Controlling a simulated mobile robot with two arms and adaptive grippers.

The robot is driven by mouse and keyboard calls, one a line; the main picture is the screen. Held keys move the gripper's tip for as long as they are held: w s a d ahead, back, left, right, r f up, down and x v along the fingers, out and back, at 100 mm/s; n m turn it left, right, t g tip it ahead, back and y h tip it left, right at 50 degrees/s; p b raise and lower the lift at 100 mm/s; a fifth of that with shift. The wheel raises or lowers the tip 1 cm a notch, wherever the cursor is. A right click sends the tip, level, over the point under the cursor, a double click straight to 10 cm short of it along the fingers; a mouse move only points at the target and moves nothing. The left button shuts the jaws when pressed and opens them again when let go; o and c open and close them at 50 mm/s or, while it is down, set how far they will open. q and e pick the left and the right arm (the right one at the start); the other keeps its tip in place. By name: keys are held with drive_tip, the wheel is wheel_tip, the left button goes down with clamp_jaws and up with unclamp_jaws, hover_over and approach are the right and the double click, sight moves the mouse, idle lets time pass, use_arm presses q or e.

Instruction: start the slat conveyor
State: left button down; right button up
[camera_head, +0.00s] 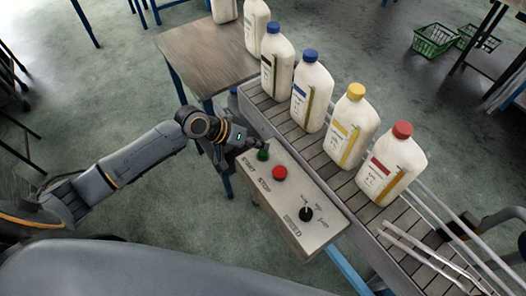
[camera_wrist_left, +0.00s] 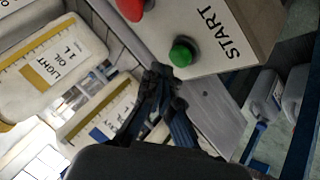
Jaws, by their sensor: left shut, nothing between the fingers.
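The control box (camera_head: 320,233) beside the slat conveyor (camera_head: 342,183) has a green START button (camera_head: 263,154), a red STOP button (camera_head: 280,173) and a black knob (camera_head: 306,213). My left gripper (camera_head: 254,146) is shut and empty, close to the green button at the box's far end. In the left wrist view the shut fingertips (camera_wrist_left: 160,76) are just beside the green button (camera_wrist_left: 183,51), with the red button (camera_wrist_left: 132,8) further up. I cannot tell whether the fingers touch the green button. My right gripper is not in view.
A wooden table (camera_head: 205,58) adjoins the far end. Metal guide rails (camera_head: 440,215) line the near end. Green baskets (camera_head: 435,40) lie on the floor behind.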

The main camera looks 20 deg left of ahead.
use_arm(q)
drive_tip(key=shift+f, duration=0.15)
idle(0.5)
drive_tip(key=shift+f, duration=0.3)
